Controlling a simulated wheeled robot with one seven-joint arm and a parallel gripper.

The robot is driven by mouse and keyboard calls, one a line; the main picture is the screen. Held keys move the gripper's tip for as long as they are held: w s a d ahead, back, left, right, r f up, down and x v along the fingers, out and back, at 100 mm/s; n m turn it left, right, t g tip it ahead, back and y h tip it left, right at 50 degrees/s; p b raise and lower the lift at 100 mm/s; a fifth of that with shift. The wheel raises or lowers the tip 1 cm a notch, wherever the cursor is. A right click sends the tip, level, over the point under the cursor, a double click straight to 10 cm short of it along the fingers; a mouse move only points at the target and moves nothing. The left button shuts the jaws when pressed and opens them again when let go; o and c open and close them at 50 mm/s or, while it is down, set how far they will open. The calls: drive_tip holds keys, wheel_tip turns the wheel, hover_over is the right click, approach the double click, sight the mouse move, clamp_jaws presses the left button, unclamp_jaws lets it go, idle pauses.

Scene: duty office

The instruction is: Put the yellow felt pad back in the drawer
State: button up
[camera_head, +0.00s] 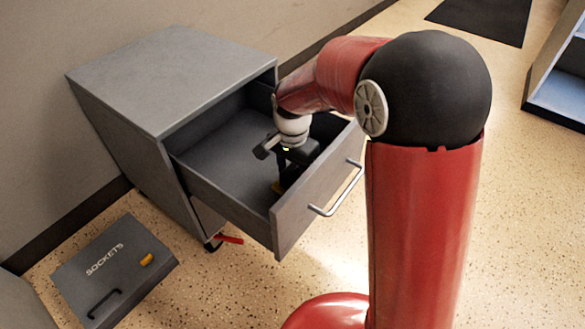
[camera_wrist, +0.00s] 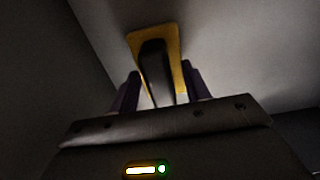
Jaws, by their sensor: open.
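The yellow felt pad (camera_wrist: 150,32) shows in the wrist view just beyond my fingers, against the pale drawer floor. A dark upright piece covers its middle, and I cannot tell whether it belongs to the pad. My gripper (camera_head: 284,175) points down inside the drawer, close to the drawer front. In the wrist view its two fingers (camera_wrist: 160,72) are apart, one on each side of the dark piece. Contact with it cannot be told.
The drawer front with its bar handle (camera_head: 337,190) stands pulled out from the grey cabinet (camera_head: 172,75). Drawer walls surround my gripper. A grey case marked SOCKETS (camera_head: 125,265) lies on the floor at lower left. A red item (camera_head: 229,239) shows below the drawer.

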sight(292, 167)
wheel_tip(292, 167, up, 12)
drive_tip(key=p, duration=0.2)
drive_tip(key=shift+r+p, duration=0.15)
drive_tip(key=shift+p, duration=0.15)
idle(0.3)
drive_tip(key=s+d+r+n+t+p, duration=0.2)
drive_tip(key=s+d+r, duration=0.4)
drive_tip(key=s, duration=0.4)
drive_tip(key=s+d+r+n+t+p, duration=0.3)
drive_tip(key=s+d+r+n+p, duration=0.2)
drive_tip(key=s, duration=0.5)
drive_tip(key=d+r, duration=0.1)
drive_tip(key=d, duration=0.1)
drive_tip(key=shift+d+n+t, duration=0.3)
drive_tip(key=shift+d, duration=0.1)
drive_tip(key=shift+s, duration=0.1)
